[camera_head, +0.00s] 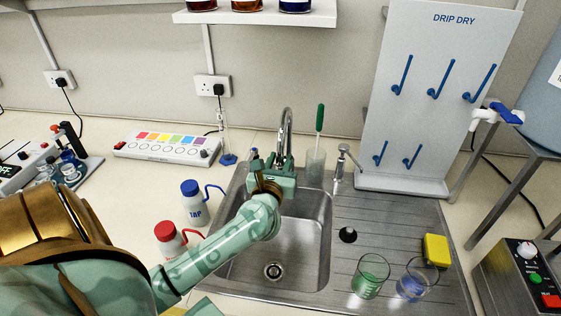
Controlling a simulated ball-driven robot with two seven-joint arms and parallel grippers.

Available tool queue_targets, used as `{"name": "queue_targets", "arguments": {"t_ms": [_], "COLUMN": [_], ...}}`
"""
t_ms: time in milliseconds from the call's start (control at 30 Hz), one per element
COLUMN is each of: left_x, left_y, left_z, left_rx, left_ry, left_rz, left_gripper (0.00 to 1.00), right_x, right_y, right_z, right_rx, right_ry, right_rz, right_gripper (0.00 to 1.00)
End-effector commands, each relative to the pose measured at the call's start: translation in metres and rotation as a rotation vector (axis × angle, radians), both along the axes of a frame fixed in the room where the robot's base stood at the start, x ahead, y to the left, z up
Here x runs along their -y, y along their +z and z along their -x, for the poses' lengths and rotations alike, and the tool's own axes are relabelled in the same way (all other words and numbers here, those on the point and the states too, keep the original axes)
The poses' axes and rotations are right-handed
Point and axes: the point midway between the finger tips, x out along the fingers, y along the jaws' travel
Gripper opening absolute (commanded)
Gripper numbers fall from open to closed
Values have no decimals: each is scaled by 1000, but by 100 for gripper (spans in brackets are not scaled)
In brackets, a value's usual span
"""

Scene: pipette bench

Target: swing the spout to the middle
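The spout (287,120) is a curved chrome gooseneck at the back edge of the steel sink (302,240). Its arch rises above my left gripper (271,163), which hides its lower part. My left arm reaches in from the lower left over the sink's left side. The gripper's fingers point toward the back, right at the spout. I cannot tell whether they touch it or how far apart they are. My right gripper is not in view.
A green-handled brush (320,118) stands in a beaker right of the spout, near a small tap (341,165). Wash bottles (195,203) stand left of the sink. Two glass beakers (370,276) and a yellow sponge (436,250) are on the drainer. The basin looks empty.

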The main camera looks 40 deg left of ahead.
Motion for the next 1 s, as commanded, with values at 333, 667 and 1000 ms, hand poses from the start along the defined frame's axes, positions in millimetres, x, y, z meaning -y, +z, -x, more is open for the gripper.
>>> {"name": "queue_targets", "arguments": {"t_ms": [333, 667, 1000], "left_x": [2, 33, 69], "left_y": [0, -2, -3], "left_z": [2, 59, 129], "left_rx": [0, -3, -4], "left_ry": [-2, -3, 0], "left_rz": [-1, 2, 2], "left_gripper": [38, 38, 38], "right_x": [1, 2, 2], "right_y": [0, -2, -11], "right_z": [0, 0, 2], "right_rx": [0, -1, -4], "right_ry": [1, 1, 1], "right_rz": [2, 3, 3], "right_gripper": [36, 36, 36]}}
